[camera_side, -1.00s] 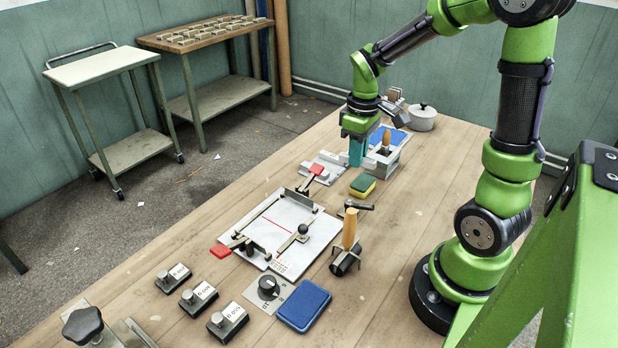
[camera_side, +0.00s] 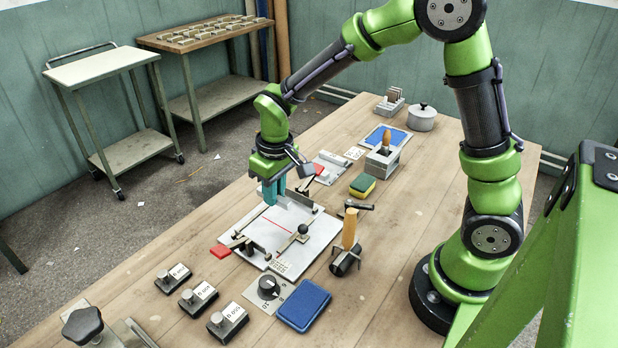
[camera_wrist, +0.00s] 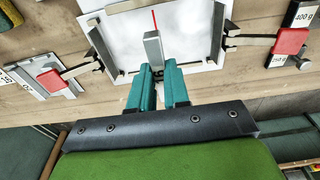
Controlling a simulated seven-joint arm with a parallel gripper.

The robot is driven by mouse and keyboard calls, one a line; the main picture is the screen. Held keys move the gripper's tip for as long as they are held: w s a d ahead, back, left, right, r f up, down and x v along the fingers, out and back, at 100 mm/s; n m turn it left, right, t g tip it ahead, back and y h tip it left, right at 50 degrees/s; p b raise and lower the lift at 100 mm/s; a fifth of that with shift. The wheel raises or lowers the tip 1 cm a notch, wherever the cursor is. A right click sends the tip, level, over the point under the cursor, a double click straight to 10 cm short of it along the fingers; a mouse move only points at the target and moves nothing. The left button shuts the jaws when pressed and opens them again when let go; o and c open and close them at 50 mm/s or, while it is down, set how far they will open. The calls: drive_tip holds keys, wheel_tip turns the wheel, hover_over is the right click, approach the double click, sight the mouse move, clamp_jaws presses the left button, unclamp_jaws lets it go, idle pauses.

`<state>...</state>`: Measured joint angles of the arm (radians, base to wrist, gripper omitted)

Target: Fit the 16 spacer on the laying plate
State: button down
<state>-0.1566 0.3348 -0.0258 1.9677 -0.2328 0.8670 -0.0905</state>
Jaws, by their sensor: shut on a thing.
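The laying plate (camera_side: 268,262) is a white board with a red line, clamps and red handles, lying on the bench. In the wrist view the plate (camera_wrist: 125,45) is straight ahead of the fingers. My gripper (camera_side: 273,192), with teal fingers, is at the far left edge of the plate. In the wrist view my gripper (camera_wrist: 158,80) is shut on a grey bar, seemingly the 16 spacer (camera_wrist: 153,48), which points out over the plate toward the red line.
A hammer-like roller (camera_side: 347,255) with a wooden handle, a dial (camera_side: 268,288) and a blue pad (camera_side: 304,305) lie near the plate. Labelled knobbed blocks (camera_side: 198,297) are in front. A sponge (camera_side: 362,186) and a grey stand (camera_side: 385,162) are behind. Bench between is clear.

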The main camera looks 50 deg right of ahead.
sight(276, 224)
drive_tip(key=shift+f, duration=2.75)
drive_tip(key=shift+f, duration=0.85)
idle(0.5)
drive_tip(key=c, duration=1)
unclamp_jaws()
drive_tip(key=shift+r, duration=0.1)
drive_tip(key=r, duration=0.5)
drive_tip(key=s+r, duration=0.1)
drive_tip(key=r, duration=1)
drive_tip(key=shift+s+r, duration=0.35)
